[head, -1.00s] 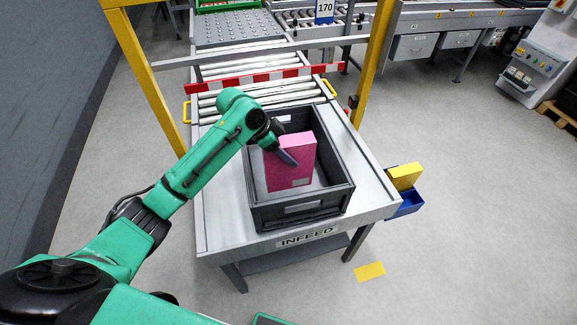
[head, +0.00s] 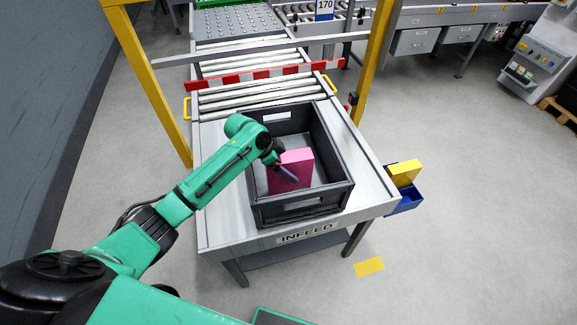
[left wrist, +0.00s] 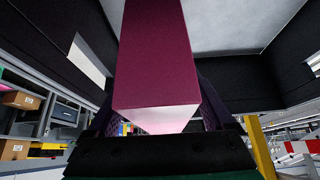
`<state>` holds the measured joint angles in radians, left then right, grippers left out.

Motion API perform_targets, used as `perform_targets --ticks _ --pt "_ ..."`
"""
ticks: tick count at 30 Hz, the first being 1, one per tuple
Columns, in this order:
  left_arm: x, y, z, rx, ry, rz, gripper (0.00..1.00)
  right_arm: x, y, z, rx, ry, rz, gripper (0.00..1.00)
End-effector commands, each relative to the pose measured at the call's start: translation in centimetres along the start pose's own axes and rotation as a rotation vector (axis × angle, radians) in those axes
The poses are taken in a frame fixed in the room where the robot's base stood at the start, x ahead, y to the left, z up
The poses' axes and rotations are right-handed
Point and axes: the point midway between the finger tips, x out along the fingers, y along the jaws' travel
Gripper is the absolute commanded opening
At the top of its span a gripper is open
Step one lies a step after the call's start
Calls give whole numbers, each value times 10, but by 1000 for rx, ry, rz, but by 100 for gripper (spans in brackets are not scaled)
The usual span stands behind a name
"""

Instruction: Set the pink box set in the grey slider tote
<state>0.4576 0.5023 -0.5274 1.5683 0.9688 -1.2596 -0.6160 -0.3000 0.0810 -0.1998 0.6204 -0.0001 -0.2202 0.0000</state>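The pink box set (head: 300,160) is inside the grey slider tote (head: 266,216), roughly upright within its walls. My left gripper (head: 286,171) reaches into the tote from the left, with one finger lying across the near face of the box. In the left wrist view the box (left wrist: 155,60) sits between the two fingers (left wrist: 160,118), which appear closed on its sides. The box's lower edge is hidden by the gripper and the tote wall, so I cannot tell whether it rests on the tote floor. My right gripper is not in view.
The tote stands on the grey infeed table (head: 226,215) before a roller conveyor (head: 255,95). Yellow posts (head: 378,55) flank it, with a red-and-white bar (head: 250,76) behind. A blue bin (head: 406,202) with a yellow box (head: 404,172) hangs at the table's right side.

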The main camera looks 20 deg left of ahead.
Motion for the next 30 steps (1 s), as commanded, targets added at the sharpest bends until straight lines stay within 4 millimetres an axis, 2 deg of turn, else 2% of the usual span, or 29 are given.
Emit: perform_targets --ticks 5,15,18,21,30 --pt "-14 -1 0 1 1 -3 86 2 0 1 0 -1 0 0" --pt "-100 -1 1 2 0 -4 86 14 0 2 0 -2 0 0" --pt "-114 0 0 0 1 -1 86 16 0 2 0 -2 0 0" --pt "-120 0 0 1 -1 0 86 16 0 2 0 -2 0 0" --pt "-120 0 0 0 0 1 86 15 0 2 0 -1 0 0"
